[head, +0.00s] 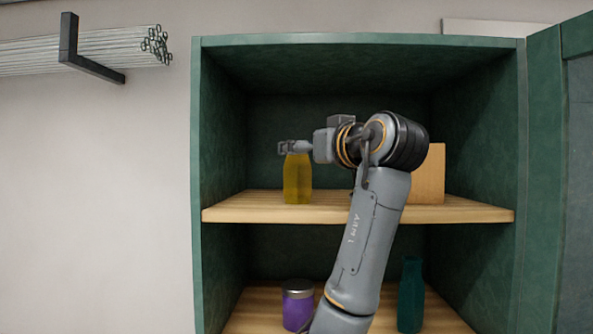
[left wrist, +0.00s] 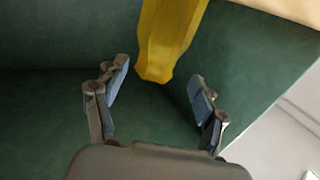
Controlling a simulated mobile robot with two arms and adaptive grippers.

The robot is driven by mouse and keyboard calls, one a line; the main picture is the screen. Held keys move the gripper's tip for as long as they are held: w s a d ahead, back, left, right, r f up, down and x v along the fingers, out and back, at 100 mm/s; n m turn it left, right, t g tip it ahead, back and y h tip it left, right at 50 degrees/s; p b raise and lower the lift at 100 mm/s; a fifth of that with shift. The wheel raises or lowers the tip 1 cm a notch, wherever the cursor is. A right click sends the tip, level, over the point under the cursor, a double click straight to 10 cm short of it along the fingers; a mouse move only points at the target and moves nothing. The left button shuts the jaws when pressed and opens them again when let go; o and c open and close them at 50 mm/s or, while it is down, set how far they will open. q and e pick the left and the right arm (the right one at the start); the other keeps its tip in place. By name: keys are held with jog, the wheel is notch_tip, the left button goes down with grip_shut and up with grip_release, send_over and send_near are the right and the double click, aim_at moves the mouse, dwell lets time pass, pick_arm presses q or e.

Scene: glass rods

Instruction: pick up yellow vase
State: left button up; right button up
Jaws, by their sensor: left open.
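The yellow vase (head: 297,180) stands upright on the upper wooden shelf of the green cabinet, left of the middle. My left gripper (head: 290,147) is at the height of the vase's top in the head view, and its fingers overlap the vase's upper end, hiding it. In the left wrist view, the vase (left wrist: 168,38) comes in from the top, and its near end lies between the two fingertips of the open left gripper (left wrist: 159,74). Gaps show on both sides of the vase, with neither finger touching it there. My right gripper is not in view.
A wooden block (head: 429,175) stands on the upper shelf (head: 250,210), partly behind my arm. Below are a purple jar (head: 298,307) and a teal bottle (head: 411,296). The green cabinet (head: 197,180) has side walls and an open door (head: 546,180). Glass rods (head: 105,48) lie on a wall rack.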

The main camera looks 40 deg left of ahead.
pick_arm(q)
jog(key=p+x, duration=0.1)
jog(key=x, duration=0.1)
jog(key=p+x, duration=0.2)
jog(key=shift+w+r+p, duration=0.25)
jog(key=shift+p, duration=0.05)
jog(key=shift+a+f, duration=0.1)
jog(key=shift+a, duration=0.15)
jog(key=shift+d, duration=0.1)
jog(key=shift+d, duration=0.2)
jog(key=c, duration=1.4)
jog(key=shift+a, duration=0.1)
grip_shut()
